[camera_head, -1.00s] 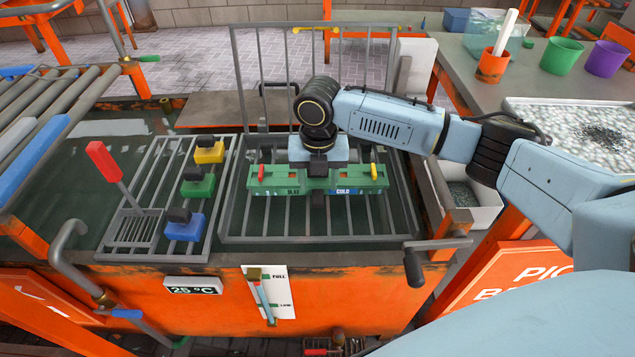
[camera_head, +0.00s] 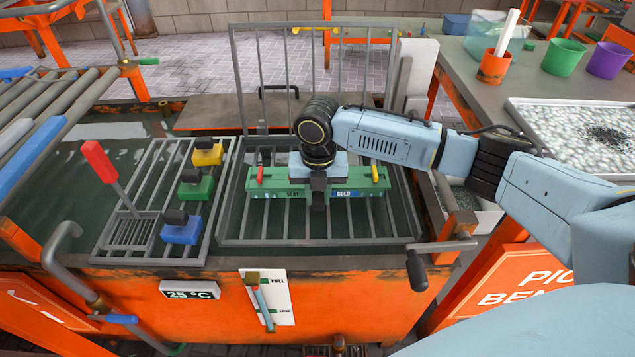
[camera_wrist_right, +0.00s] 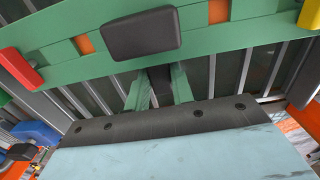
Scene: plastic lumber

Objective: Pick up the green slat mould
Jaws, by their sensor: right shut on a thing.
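The green slat mould (camera_head: 290,188) is a long green bar with a "COLD" label, a red tab at its left end and a yellow tab at its right end. In the head view it lies crosswise over the wire rack in the tank; whether it touches the rack bars is unclear. My right gripper (camera_head: 318,192) is at its middle, pointing down, shut on it. In the right wrist view the mould (camera_wrist_right: 235,42) crosses the top, with a black block on it, and the grip itself is partly hidden. My left gripper is not in view.
The wire rack (camera_head: 235,240) has a tall mesh lid standing up behind. To its left are yellow, green and blue blocks with black knobs (camera_head: 180,234) and a red-handled basket (camera_head: 98,162). A crank handle (camera_head: 416,268) is at front right. A bench with cups stands right.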

